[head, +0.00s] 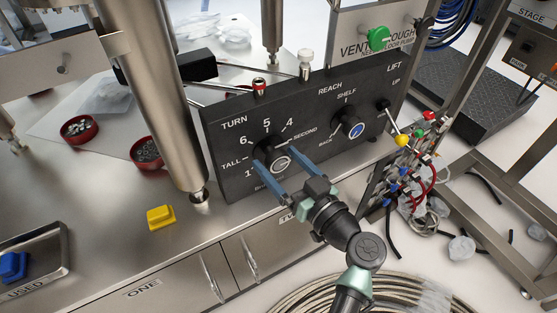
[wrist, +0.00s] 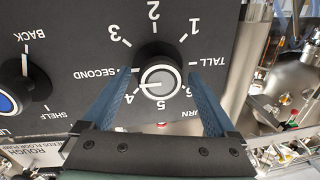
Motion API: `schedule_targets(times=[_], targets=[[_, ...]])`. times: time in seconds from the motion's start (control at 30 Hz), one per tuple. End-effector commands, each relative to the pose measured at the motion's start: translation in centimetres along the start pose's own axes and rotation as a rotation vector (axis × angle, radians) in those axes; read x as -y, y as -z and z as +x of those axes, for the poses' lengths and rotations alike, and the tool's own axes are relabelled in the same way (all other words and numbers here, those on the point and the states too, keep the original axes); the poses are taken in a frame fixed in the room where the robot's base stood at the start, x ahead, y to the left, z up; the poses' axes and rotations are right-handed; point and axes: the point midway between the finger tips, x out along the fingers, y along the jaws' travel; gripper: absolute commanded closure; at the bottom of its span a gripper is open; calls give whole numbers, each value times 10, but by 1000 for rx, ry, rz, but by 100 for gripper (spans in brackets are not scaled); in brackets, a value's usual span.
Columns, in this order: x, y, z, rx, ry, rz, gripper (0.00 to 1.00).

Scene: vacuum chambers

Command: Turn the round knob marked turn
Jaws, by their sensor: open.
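The round knob under the word TURN (wrist: 158,75) is black with a light grey ring and a pale cap. It stands on the black control panel (head: 225,128), with numbers and the words TALL and SECOND around it. My gripper (head: 275,154) is open, with one blue finger on each side of the knob. The wrist view shows the fingers (wrist: 162,74) straddling it, with visible gaps near the tips. Whether either finger touches it lower down is unclear.
A second knob marked REACH (head: 350,123) and a LIFT lever (head: 394,118) sit right of the TURN knob. A steel column (head: 160,100) rises close to the panel's left. A yellow block (head: 160,217) and red dishes (head: 79,129) lie on the steel bench.

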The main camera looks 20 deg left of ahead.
Motion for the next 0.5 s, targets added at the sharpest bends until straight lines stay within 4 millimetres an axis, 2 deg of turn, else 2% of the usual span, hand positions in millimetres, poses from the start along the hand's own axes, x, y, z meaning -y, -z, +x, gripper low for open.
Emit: schedule_targets(times=[0.1,0.37,0.5], targets=[[0,0,7,1,1,0,8],[0,0,8,1,0,0,8],[0,0,8,1,0,0,29]])
